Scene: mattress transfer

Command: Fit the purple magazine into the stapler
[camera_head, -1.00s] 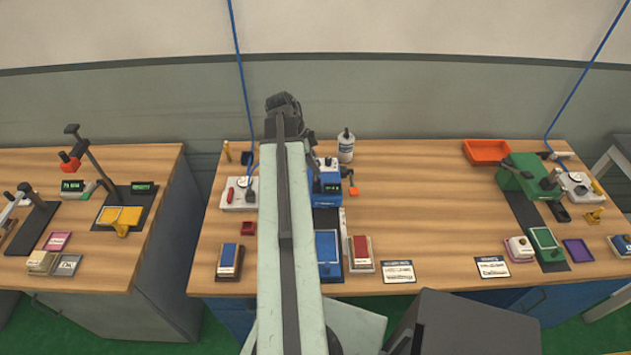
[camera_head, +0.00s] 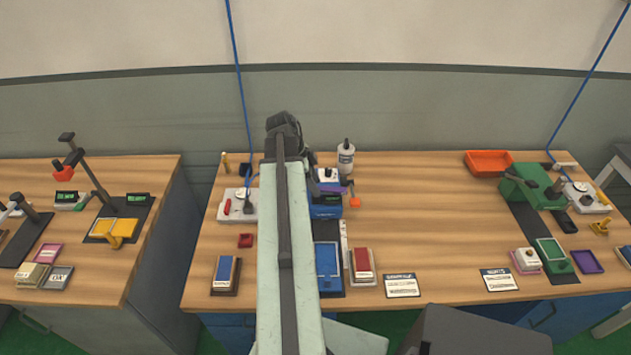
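The blue device (camera_head: 326,208), which looks like the stapler, stands on the middle table just right of my arm. A small purple piece (camera_head: 338,189), possibly the magazine, shows at its top, next to an orange knob. My arm stretches forward over the table, and its dark end (camera_head: 284,127) is above and left of the blue device. My gripper's fingers are hidden behind the arm, so I cannot tell whether they hold anything. I cannot tell whether the purple piece rests on the device or is held above it.
A white bottle (camera_head: 346,159) stands close behind the blue device. A blue pad (camera_head: 328,259) and a red block (camera_head: 363,262) are in front. A green device (camera_head: 530,185) and a purple tray (camera_head: 586,262) are at right. The table's middle right is clear.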

